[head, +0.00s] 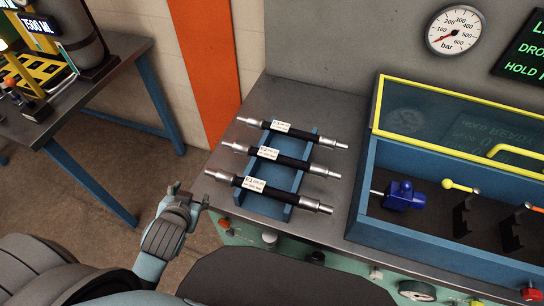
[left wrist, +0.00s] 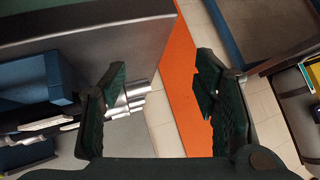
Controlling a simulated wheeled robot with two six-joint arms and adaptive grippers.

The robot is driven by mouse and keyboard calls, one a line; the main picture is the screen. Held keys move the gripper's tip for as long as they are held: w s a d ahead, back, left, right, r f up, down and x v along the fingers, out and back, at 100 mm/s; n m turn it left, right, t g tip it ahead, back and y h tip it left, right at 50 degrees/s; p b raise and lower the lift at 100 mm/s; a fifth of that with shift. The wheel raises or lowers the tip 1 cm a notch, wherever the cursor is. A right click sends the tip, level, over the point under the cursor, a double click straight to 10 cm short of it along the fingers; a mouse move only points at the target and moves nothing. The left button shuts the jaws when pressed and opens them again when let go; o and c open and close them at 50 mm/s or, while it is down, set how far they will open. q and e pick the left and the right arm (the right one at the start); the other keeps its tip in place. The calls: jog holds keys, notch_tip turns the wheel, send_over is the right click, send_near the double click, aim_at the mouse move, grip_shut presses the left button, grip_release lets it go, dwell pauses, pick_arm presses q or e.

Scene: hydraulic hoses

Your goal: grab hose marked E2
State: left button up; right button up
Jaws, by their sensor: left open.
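Three black hoses with silver ends and white labels lie side by side across a blue rack (head: 297,186). The labels are small; the middle hose (head: 287,160) seems to read E2. The far hose (head: 297,132) and near hose (head: 270,190) have labels I cannot read surely. My left gripper (head: 187,193) is left of the near hose, off the bench edge, and touches none of them. In the left wrist view my left gripper (left wrist: 160,88) is open and empty; silver hose ends (left wrist: 135,98) show beyond its left finger. My right gripper is not in view.
A blue case (head: 362,205) with a yellow-framed clear lid stands on the bench right of the rack, holding a blue part (head: 402,195). A pressure gauge (head: 454,30) is on the back panel. Another table (head: 95,85) stands at left, with floor between.

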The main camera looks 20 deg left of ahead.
aim_at(274, 157)
pick_arm(q)
jog(key=w+a+r+m+t+y, duration=0.1)
jog(key=w+a+r+t, duration=0.2)
jog(key=w+r+t, duration=0.5)
jog(key=w+d+r+m+t+h, duration=0.3)
jog(key=w+d+r+m+h, duration=0.55)
jog(key=r+m+h, duration=0.3)
jog(key=s+d+f+m+g+h, duration=0.2)
jog(key=s+f+m+g+h, duration=0.15)
jog(key=f+m+g, duration=0.75)
jog(key=w+d+f, duration=0.2)
jog(key=d+f, duration=0.1)
jog(key=w+d+f+n+g, duration=0.1)
jog(key=w+d+f, duration=0.1)
jog(key=d+f, duration=0.1)
jog(key=w+d+f+g, duration=0.1)
jog(key=w+d+f, duration=0.1)
jog(key=d+f, duration=0.1)
jog(key=shift+d+f+n+b, duration=0.3)
jog(key=shift+d+f+n, duration=0.05)
jog(key=shift+d+f, duration=0.1)
jog(key=shift+r, duration=0.1)
grip_shut()
